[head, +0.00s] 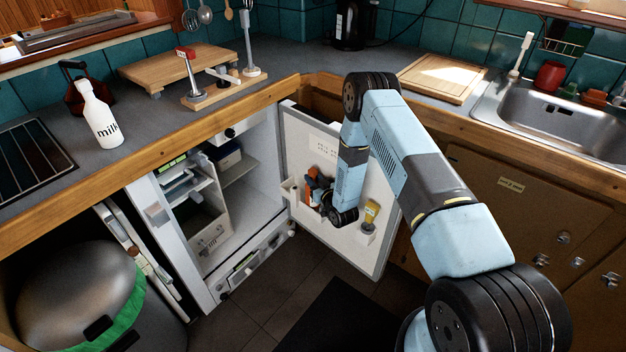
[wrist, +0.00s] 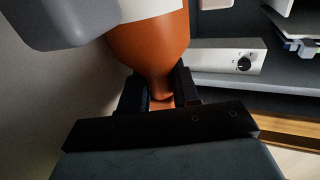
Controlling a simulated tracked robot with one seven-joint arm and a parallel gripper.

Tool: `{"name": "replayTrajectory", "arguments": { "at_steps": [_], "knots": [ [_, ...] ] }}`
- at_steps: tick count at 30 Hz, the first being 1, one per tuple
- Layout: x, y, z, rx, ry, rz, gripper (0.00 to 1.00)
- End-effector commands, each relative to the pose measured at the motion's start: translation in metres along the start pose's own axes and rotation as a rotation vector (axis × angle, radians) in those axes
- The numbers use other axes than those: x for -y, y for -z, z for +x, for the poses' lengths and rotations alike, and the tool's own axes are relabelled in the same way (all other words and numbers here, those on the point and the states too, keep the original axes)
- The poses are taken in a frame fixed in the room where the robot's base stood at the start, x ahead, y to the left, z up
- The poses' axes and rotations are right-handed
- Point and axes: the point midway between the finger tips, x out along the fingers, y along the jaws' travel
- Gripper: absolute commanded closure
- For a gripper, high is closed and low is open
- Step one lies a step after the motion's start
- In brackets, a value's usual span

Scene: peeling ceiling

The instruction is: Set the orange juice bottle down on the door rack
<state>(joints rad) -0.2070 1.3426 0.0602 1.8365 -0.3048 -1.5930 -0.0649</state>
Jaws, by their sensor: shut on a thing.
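The orange juice bottle (wrist: 150,50) is orange with a white band, and fills the upper middle of the wrist view. My gripper (wrist: 160,92) is shut on its narrow neck, one dark finger on each side. In the head view the bottle (head: 312,182) shows as a small orange patch by the open fridge door, partly hidden by my gripper and wrist. The white door rack (head: 291,192) is low on the door's inner face, and the bottle is at its left part. I cannot tell whether the bottle's base touches the rack.
A small yellow-labelled bottle (head: 371,211) stands at the rack's right part. The open fridge (head: 262,180) is left of the door, with a control dial (wrist: 243,63) in the wrist view. A milk bottle (head: 98,115) stands on the counter. A dark mat (head: 340,318) lies on the floor.

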Motion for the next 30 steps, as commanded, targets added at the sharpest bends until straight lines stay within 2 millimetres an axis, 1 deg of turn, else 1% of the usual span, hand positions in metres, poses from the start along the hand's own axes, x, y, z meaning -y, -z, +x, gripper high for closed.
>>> {"name": "replayTrajectory", "arguments": {
  "at_steps": [14, 15, 24, 30],
  "knots": [
    [0.0001, -0.0054, 0.0003, -0.001, 0.0, 0.0, 1.0],
    [0.0001, -0.0054, 0.0004, -0.001, 0.0, 0.0, 0.67],
    [0.0003, -0.0053, 0.0004, -0.001, 0.001, 0.0, 0.4],
    [0.0006, -0.0057, 0.0001, 0.0, 0.001, 0.0, 0.4]
  ]
}}
